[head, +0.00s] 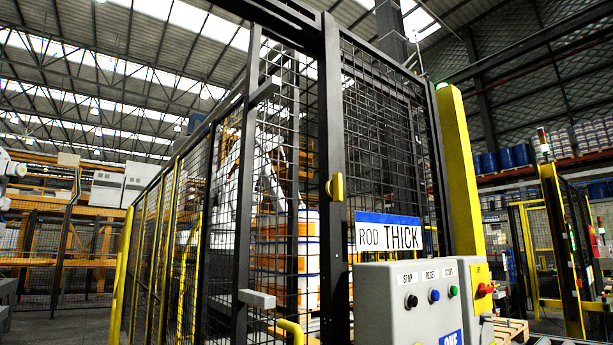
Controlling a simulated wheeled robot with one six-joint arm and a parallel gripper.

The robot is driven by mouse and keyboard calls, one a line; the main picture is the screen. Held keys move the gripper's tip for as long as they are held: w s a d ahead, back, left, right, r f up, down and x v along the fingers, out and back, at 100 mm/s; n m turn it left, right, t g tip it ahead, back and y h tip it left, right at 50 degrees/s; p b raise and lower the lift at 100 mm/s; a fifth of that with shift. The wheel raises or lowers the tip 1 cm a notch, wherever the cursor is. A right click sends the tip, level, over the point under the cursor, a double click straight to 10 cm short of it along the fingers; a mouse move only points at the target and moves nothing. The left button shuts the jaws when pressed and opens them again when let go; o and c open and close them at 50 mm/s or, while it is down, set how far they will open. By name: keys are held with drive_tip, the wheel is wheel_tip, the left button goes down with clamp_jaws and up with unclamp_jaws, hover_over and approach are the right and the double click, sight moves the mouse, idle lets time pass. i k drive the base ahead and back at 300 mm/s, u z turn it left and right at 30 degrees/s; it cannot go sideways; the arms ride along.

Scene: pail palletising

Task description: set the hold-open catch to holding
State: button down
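A black-framed mesh gate or panel (247,180) stands at the front of the pail cell, beside a thick black post (333,120). A small yellow fitting (336,187) is fixed on the post at mid-height. My gripper cannot be made out in the view.
A grey control box (410,305) with STOP, RESET and START buttons stands in front at right. A red switch (484,289) on a yellow plate and a yellow column (460,170) are beside it. White-and-orange pails (300,258) stand behind mesh.

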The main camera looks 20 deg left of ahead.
sight(335, 186)
drive_tip(key=u, duration=0.6)
drive_tip(key=i, duration=0.6)
drive_tip(key=u, duration=0.65)
